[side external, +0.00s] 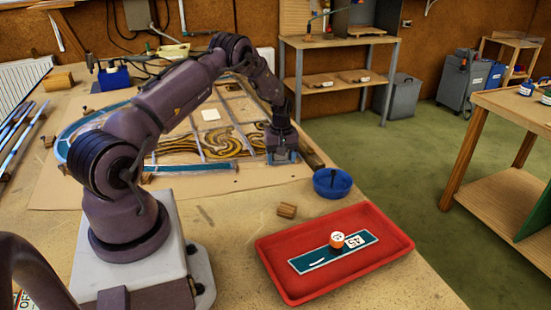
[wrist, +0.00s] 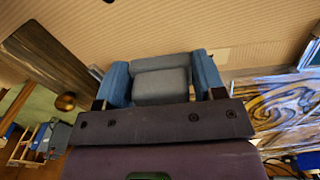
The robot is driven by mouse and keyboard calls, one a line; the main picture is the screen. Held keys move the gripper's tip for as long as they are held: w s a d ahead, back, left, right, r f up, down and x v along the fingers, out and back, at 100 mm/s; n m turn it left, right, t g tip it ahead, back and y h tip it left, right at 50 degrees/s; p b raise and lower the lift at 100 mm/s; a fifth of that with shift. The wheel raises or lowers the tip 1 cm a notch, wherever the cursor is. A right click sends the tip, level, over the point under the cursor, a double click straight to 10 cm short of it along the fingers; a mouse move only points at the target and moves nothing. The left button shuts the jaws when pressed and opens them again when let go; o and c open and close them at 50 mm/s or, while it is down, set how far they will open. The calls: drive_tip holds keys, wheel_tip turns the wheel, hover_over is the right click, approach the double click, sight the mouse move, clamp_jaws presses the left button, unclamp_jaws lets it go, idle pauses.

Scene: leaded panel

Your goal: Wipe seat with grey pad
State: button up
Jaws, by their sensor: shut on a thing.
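My gripper (side external: 283,156) is low at the right end of the leaded panel (side external: 240,112) in the side external view. In the wrist view my gripper (wrist: 162,80) has its two blue fingers shut on the grey pad (wrist: 160,86), one on each side. I cannot make out the pad in the side external view. The panel has swirling amber and dark glass between grey lead lines; part of it also shows at the right of the wrist view (wrist: 275,105). I cannot tell which spot is the seat, or whether the pad touches a surface.
A red tray (side external: 392,254) at the front right holds a teal glass strip (side external: 312,262) with a white label and a small orange-and-white round item (side external: 337,239). Bare board lies in front of the panel.

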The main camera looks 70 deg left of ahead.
sight(262, 167)
drive_tip(key=shift+w, duration=0.55)
drive_tip(key=shift+s+a+f, duration=0.1)
drive_tip(key=shift+s+a, duration=0.1)
drive_tip(key=shift+s, duration=1.1)
drive_tip(key=shift+s+a, duration=0.15)
drive_tip(key=shift+s, duration=1.15)
drive_tip(key=shift+s+a, duration=0.2)
drive_tip(key=shift+s, duration=0.7)
drive_tip(key=shift+s, duration=0.1)
